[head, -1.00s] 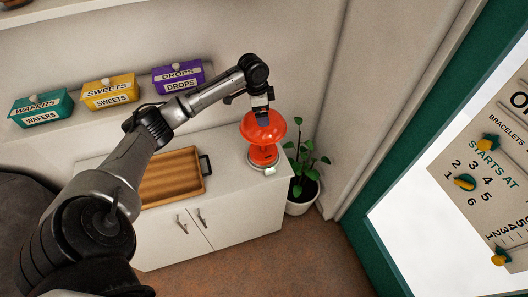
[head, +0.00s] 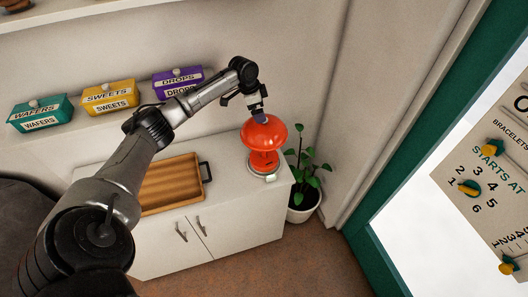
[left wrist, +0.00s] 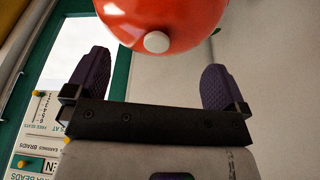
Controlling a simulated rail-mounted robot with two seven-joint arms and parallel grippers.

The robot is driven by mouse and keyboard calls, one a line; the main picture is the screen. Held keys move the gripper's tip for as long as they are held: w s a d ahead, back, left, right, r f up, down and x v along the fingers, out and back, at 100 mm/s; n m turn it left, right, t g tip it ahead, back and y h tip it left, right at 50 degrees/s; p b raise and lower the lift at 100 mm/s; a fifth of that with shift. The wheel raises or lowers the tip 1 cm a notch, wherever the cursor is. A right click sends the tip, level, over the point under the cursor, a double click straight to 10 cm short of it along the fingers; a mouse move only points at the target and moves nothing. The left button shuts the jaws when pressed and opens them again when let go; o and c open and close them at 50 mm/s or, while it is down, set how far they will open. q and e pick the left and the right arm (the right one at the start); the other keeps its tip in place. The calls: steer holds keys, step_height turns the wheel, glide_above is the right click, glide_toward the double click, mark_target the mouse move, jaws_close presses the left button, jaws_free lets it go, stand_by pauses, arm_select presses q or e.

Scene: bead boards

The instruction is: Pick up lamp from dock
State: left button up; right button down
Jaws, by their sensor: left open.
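The orange-red lamp (head: 263,135) with a rounded shade stands upright on its grey round dock (head: 262,169) at the right end of the white cabinet top. My left gripper (head: 258,112) is above and just behind the shade in the head view. In the left wrist view the gripper (left wrist: 157,80) is open, its two purple pads wide apart. The lamp's shade (left wrist: 165,15) with a white round knob shows beyond and between the pads. Nothing is held. I cannot tell whether a pad touches the shade. My right gripper is not in view.
A wooden tray (head: 146,196) with dark handles lies left of the lamp on the cabinet (head: 240,214). A potted plant (head: 303,185) stands on the floor at the cabinet's right. Teal, yellow and purple tins (head: 178,82) line the shelf behind. A bead board (head: 490,165) is far right.

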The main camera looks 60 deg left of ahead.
mark_target(263, 139)
arm_select(q)
steer(key=x, duration=0.2)
steer(key=p+x, duration=0.1)
steer(key=shift+d+f, duration=0.25)
steer(key=shift+f, duration=0.1)
steer(key=shift+w+f, duration=0.2)
steer(key=shift+f, duration=0.5)
